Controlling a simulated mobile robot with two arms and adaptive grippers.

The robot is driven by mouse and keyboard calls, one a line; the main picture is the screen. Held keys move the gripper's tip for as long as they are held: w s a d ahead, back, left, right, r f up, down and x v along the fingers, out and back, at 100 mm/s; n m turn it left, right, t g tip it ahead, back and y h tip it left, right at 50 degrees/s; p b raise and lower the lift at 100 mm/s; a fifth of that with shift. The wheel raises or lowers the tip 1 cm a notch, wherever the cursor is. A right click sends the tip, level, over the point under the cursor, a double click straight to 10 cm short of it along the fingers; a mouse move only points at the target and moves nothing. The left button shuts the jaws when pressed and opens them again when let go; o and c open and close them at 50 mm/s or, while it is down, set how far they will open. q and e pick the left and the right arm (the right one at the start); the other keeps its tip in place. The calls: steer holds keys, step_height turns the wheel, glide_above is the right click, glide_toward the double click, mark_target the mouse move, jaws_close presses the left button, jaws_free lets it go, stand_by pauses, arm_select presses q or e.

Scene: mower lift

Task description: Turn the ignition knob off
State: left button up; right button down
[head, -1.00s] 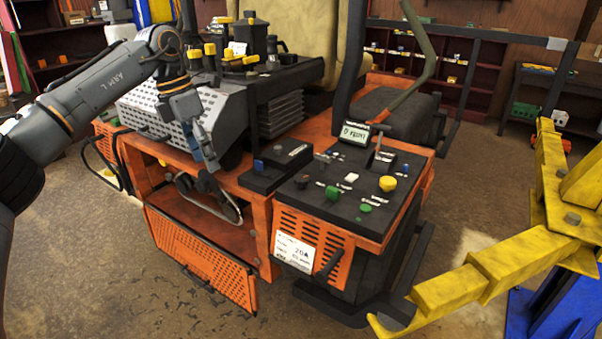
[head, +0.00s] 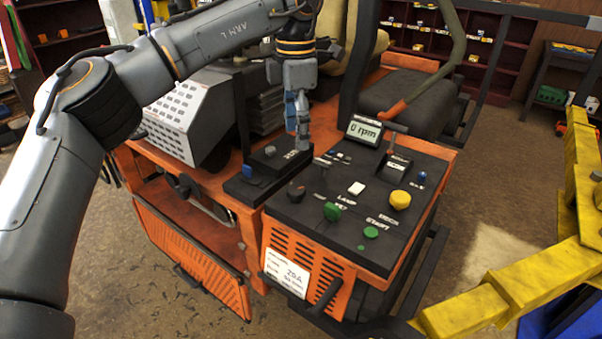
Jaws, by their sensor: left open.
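The mower's black control panel (head: 335,240) carries several knobs and buttons. A dark rotary knob (head: 296,192) is at its left edge, and a green knob (head: 332,211) is right of it. I cannot read which one is labelled ignition. My left gripper (head: 302,146) is open and points down, with nothing seen in it. It is beyond the dark knob in the picture, over the area by the small black box, apart from the panel knobs. The rpm display (head: 364,131) reads 0 rpm. My right gripper is not in view.
A yellow mushroom button (head: 400,199), a white switch (head: 356,188) and a green start button (head: 370,232) share the panel. A lever (head: 391,140) stands at its back. A small black box with a blue knob (head: 247,171) is at left. A yellow lift arm (head: 470,310) is at right.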

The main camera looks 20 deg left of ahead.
arm_select(q)
steer(key=p, duration=0.2)
glide_above(296, 189)
steer(key=f, duration=0.5)
steer(key=shift+s+f, duration=0.2)
steer(key=shift+f, duration=0.2)
steer(key=f, duration=0.2)
steer(key=f+p, duration=0.1)
steer(key=f, duration=0.3)
steer(key=shift+w, duration=0.25)
steer(key=shift+f, duration=0.6)
steer(key=shift+c, duration=1.1)
steer(key=c, duration=0.9)
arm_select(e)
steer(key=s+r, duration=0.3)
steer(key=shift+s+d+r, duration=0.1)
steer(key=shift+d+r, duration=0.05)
